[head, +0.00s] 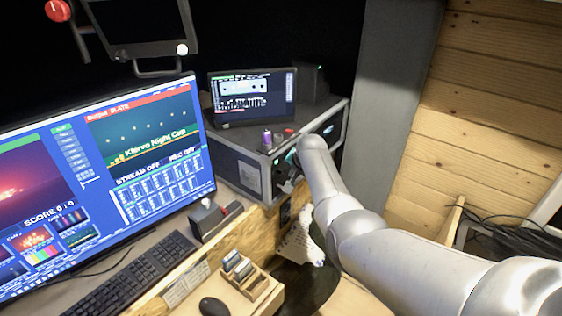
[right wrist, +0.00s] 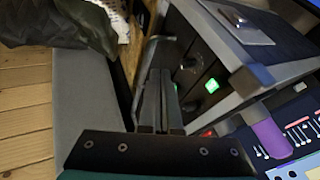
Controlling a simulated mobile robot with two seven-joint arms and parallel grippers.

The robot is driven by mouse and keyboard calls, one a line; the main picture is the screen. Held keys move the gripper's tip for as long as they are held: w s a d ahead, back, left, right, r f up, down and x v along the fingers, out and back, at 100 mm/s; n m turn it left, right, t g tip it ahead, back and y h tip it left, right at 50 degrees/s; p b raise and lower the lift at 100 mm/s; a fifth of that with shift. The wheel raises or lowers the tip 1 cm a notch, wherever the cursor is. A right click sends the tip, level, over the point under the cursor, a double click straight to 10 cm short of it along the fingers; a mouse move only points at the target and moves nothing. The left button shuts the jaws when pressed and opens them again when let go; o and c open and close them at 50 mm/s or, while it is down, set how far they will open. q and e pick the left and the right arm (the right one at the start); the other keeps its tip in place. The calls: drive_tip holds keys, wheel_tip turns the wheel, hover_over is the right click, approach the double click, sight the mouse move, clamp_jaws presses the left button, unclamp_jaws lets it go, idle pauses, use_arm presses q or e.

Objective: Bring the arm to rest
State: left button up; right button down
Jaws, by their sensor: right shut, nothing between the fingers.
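My right arm (head: 400,240) reaches from the lower right toward the black, silver-edged equipment case (head: 240,170). My right gripper (head: 287,172) is at the case's front face, mostly hidden behind the wrist. In the right wrist view its two dark fingers (right wrist: 160,78) are together with nothing between them. A green-lit button (right wrist: 211,86) on a dark panel is just right of the fingers. I cannot tell whether the fingers touch the panel. My left gripper is not in view.
On the case are a small monitor (head: 254,97), a purple knob (head: 267,139) and a red button (head: 289,131). A large screen (head: 150,140), keyboard (head: 130,275), mouse (head: 213,306) and wooden holder (head: 258,286) are at left. A plank wall (head: 490,110) stands at right.

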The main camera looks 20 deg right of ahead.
drive_tip(key=s+a+f+n+g+b, duration=0.1)
drive_tip(key=s+a+f+n+b, duration=0.15)
drive_tip(key=s+f, duration=0.75)
drive_tip(key=s+a+f+n+g+b, duration=0.15)
drive_tip(key=s+f+b, duration=0.3)
drive_tip(key=f, duration=0.95)
drive_tip(key=s+a+f+n+g+b, duration=0.1)
drive_tip(key=s+f+n+b, duration=0.2)
drive_tip(key=s+f, duration=0.8)
drive_tip(key=s+a+f+n+g+b, duration=0.1)
drive_tip(key=s+a+f+n+b, duration=0.1)
drive_tip(key=s+f, duration=0.5)
drive_tip(key=s+a+f+n+y+b, duration=0.1)
drive_tip(key=s+f, duration=0.6)
drive_tip(key=s, duration=0.8)
drive_tip(key=s+a+f+n+g+b, duration=0.1)
drive_tip(key=s+a+f+n+b, duration=0.2)
drive_tip(key=s, duration=0.8)
wheel_tip(320, 180, down, 5)
drive_tip(key=a+b, duration=0.2)
drive_tip(key=b, duration=0.1)
drive_tip(key=shift+s+n+g, duration=0.35)
drive_tip(key=shift+s+n, duration=0.05)
drive_tip(key=shift+w+a+r, duration=0.1)
drive_tip(key=shift+w, duration=0.1)
